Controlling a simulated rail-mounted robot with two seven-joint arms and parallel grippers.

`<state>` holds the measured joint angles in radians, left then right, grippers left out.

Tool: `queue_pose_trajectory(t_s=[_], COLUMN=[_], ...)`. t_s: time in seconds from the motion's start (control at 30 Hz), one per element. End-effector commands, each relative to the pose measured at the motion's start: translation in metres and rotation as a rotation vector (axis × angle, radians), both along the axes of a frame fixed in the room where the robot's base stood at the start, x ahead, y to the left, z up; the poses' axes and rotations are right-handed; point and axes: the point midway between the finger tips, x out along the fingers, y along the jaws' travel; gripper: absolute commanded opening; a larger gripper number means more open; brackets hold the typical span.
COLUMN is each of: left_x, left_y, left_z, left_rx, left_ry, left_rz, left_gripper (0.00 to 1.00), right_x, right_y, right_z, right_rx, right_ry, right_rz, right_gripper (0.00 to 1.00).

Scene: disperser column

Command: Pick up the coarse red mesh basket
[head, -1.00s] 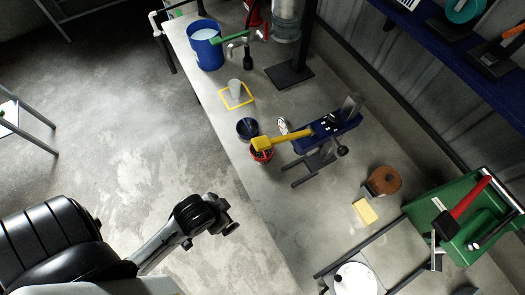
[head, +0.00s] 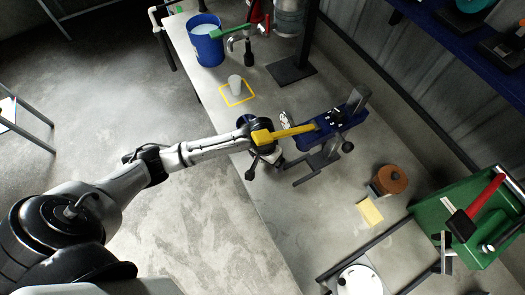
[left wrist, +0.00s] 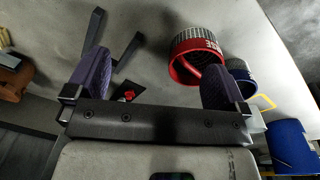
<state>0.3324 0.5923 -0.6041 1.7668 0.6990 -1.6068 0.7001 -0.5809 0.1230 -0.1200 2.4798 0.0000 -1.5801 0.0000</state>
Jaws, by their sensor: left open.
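The coarse red mesh basket (left wrist: 183,47) shows in the left wrist view, with pale lettering on its red band and a red curved handle. It sits beyond and partly behind my right-hand finger in that view. In the head view my left arm and gripper hide most or all of it. My left gripper (left wrist: 155,82) is open, its two purple-padded fingers wide apart with nothing held between them. In the head view the gripper (head: 264,160) is over the bench at the basket's place, beside the yellow bar. I cannot tell whether a finger touches the basket. My right gripper is not in view.
A blue basket (left wrist: 238,78) stands close beside the red one. A yellow bar (head: 290,132) reaches from the dark blue stand (head: 330,130) over the gripper. A blue bucket (head: 206,45), grey cup (head: 235,84) and brown round container (head: 389,180) stand on the bench.

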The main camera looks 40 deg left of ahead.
Motion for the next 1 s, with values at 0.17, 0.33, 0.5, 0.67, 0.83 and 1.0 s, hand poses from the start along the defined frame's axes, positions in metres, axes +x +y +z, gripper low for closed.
queue_pose_trajectory(t_s=[0.17, 0.33, 0.5, 0.67, 0.83, 1.0], left_x=[0.039, 0.053, 0.056, 0.056, 0.056, 0.056], left_y=[0.046, 0.067, 0.072, 0.072, 0.072, 0.072], left_z=[0.013, 0.022, 0.007, -0.022, -0.046, -0.058], left_rx=[0.046, 0.060, 0.063, 0.063, 0.062, 0.062], left_ry=[0.042, 0.061, 0.069, 0.068, 0.067, 0.066], left_rz=[0.156, 0.240, 0.263, 0.263, 0.261, 0.260], left_gripper=[1.00, 1.00, 1.00, 1.00, 1.00, 1.00], right_x=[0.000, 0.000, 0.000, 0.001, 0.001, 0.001], right_y=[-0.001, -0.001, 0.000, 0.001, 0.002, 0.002], right_z=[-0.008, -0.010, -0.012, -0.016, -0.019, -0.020], right_rx=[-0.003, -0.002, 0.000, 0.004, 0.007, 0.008], right_ry=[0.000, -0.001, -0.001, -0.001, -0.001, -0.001], right_rz=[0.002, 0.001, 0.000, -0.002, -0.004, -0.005], right_gripper=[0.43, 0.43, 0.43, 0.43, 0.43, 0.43])
